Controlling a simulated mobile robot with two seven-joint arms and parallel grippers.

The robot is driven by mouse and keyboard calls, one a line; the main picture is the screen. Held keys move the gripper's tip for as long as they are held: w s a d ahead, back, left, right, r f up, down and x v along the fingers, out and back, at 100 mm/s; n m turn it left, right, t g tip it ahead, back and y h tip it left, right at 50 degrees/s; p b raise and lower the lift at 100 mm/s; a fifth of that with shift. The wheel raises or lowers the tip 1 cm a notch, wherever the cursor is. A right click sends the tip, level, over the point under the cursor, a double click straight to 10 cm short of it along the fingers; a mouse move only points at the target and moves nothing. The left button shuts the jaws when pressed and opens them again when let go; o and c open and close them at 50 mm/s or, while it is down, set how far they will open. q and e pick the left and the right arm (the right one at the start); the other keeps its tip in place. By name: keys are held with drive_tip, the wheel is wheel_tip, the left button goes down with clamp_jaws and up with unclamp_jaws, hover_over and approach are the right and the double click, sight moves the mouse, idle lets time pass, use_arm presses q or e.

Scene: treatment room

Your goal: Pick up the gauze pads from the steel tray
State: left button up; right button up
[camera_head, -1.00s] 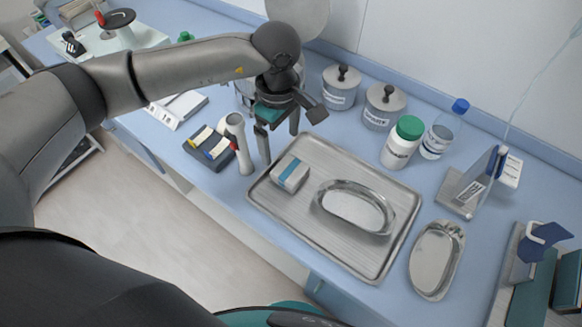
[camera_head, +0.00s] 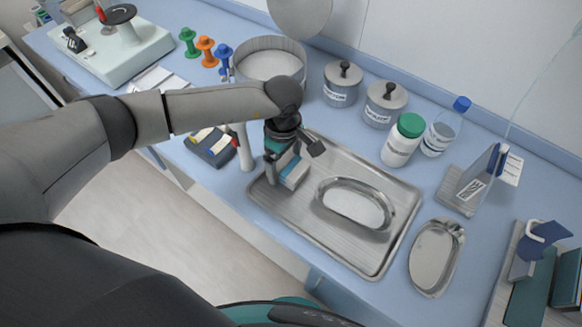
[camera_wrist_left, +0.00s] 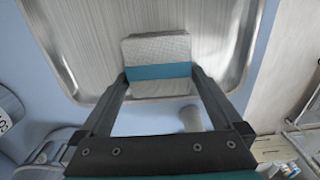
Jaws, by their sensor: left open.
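The gauze pads (camera_head: 293,174) are a small white stack with a teal band, lying at the left end of the steel tray (camera_head: 300,218). My left gripper (camera_head: 283,166) points down at the stack, with its jaws open. In the left wrist view, the gauze pads (camera_wrist_left: 158,52) show between and beyond the tips of the left gripper (camera_wrist_left: 159,78), one finger on each side. I cannot tell whether either finger touches them. My right gripper is not in view.
A steel kidney dish (camera_head: 355,203) lies on the tray, right of the gauze. Another metal dish (camera_head: 435,258) is outside it. Lidded canisters (camera_head: 342,84) and a green-capped bottle (camera_head: 403,140) stand behind. A white cylinder (camera_head: 242,150) stands close left of my gripper.

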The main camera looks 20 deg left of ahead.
use_arm(q)
drive_tip(key=c, duration=1.2)
drive_tip(key=shift+o, duration=0.2)
drive_tip(key=shift+r, duration=0.15)
